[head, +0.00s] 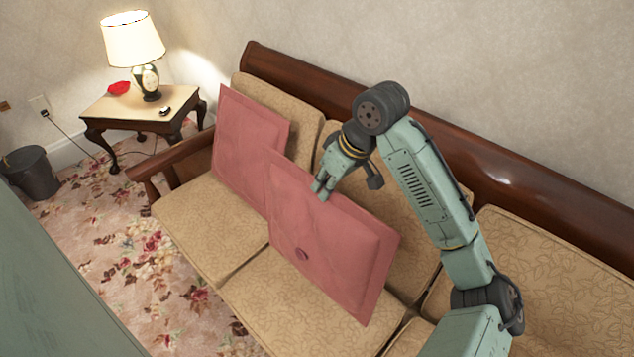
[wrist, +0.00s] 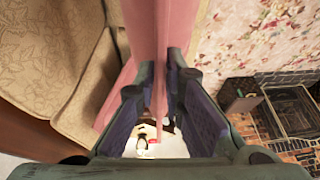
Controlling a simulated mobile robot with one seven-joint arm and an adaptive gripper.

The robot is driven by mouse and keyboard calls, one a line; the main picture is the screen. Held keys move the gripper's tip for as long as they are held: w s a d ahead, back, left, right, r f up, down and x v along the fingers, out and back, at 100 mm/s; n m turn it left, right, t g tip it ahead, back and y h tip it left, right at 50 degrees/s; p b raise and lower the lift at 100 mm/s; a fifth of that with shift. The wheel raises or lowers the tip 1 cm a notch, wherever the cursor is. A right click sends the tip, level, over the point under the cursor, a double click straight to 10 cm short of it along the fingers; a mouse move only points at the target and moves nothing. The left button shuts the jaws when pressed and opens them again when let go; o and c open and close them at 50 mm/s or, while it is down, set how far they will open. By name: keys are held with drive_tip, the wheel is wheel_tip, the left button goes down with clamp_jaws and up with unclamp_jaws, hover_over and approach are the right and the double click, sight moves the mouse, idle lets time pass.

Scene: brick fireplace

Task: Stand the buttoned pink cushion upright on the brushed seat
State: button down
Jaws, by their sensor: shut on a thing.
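The buttoned pink cushion (head: 345,245) is on edge over the middle part of the sofa, its dark button facing the front. My gripper (head: 321,189) is shut on its top edge. In the wrist view the cushion (wrist: 148,35) runs edge-on between the two fingers (wrist: 163,75). The cushion leans slightly, and I cannot tell whether its lower edge touches the seat. The tan patterned seat (head: 265,310) shows below and in front of it. The seat behind the cushion is mostly hidden.
A second pink cushion (head: 245,140) leans on the sofa's left backrest, partly overlapped by the held one. The wooden back rail (head: 300,80) runs behind. A side table (head: 125,107) with a lamp (head: 133,40) stands left. The right seat (head: 560,310) looks clear.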

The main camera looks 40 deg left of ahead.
drive_tip(key=w+f, duration=0.1)
drive_tip(key=w+f+b, duration=0.2)
drive_tip(key=shift+d+f, duration=0.25)
wheel_tip(320, 180, down, 2)
drive_tip(key=b, duration=0.2)
drive_tip(key=shift+f+b, duration=0.15)
drive_tip(key=shift+b, duration=0.15)
drive_tip(key=shift+w+p, duration=0.2)
drive_tip(key=shift+p, duration=0.1)
drive_tip(key=shift+g, duration=0.9)
drive_tip(key=shift+w+d+f+p, duration=0.15)
drive_tip(key=shift+w+p, duration=0.35)
drive_tip(key=shift+w, duration=0.45)
drive_tip(key=shift+w+d+f+p, duration=0.1)
drive_tip(key=shift+w+p, duration=0.45)
drive_tip(key=shift+w, duration=0.4)
drive_tip(key=shift+w+d+f+p, duration=0.15)
drive_tip(key=shift+w+p, duration=0.35)
drive_tip(key=shift+w, duration=0.45)
drive_tip(key=shift+w+d+f+p, duration=0.15)
drive_tip(key=shift+w+f+p, duration=0.05)
drive_tip(key=shift+w, duration=1.05)
drive_tip(key=shift+w+d+f+p, duration=0.15)
drive_tip(key=shift+w, duration=1.05)
